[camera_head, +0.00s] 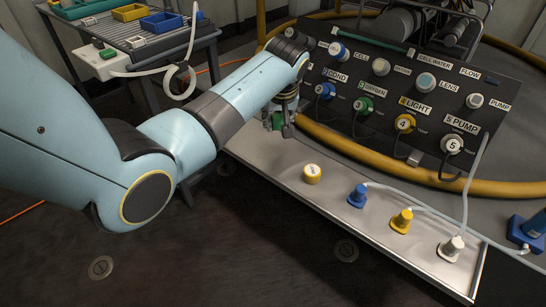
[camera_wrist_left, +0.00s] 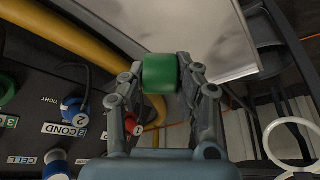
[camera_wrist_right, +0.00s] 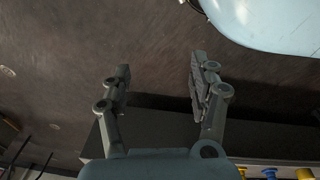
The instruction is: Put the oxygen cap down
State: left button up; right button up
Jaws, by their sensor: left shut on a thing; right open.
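The green oxygen cap (camera_wrist_left: 160,75) is between the two fingers of my left gripper (camera_wrist_left: 162,62) in the left wrist view. In the head view the left gripper (camera_head: 283,126) is near the left end of the metal shelf (camera_head: 262,153), with a little of the green cap (camera_head: 276,122) showing. The cap appears to be above the shelf; I cannot tell whether it touches. The panel (camera_head: 395,85) behind has a green fitting (camera_head: 363,106) at the OXYGEN label. My right gripper (camera_wrist_right: 160,75) is open and empty in the right wrist view, over dark floor.
Blue (camera_head: 358,196), yellow (camera_head: 401,221) and white (camera_head: 452,248) connectors stand farther right, with hoses trailing. A thick yellow hose (camera_head: 345,147) runs behind the shelf. A tool table (camera_head: 130,45) is at upper left.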

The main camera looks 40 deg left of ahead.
aim_at(277, 151)
pick_arm(q)
notch_tip(277, 151, down, 9)
jog(key=b, duration=0.4)
jog(key=shift+s, duration=0.1)
jog(key=shift+r, duration=0.2)
pick_arm(e)
jog(key=w+a+r+t, duration=0.1)
jog(key=w+a+r, duration=0.1)
jog(key=w+r, duration=0.2)
notch_tip(277, 151, up, 2)
jog(key=shift+a+r+t+y, duration=0.1)
jog(key=shift+a+t+y, duration=0.2)
jog(key=shift+t, duration=0.1)
pick_arm(q)
jog(key=shift+f, duration=0.1)
jog(key=o, duration=0.8)
jog(key=shift+f, duration=0.1)
pick_arm(e)
jog(key=shift+w, duration=0.1)
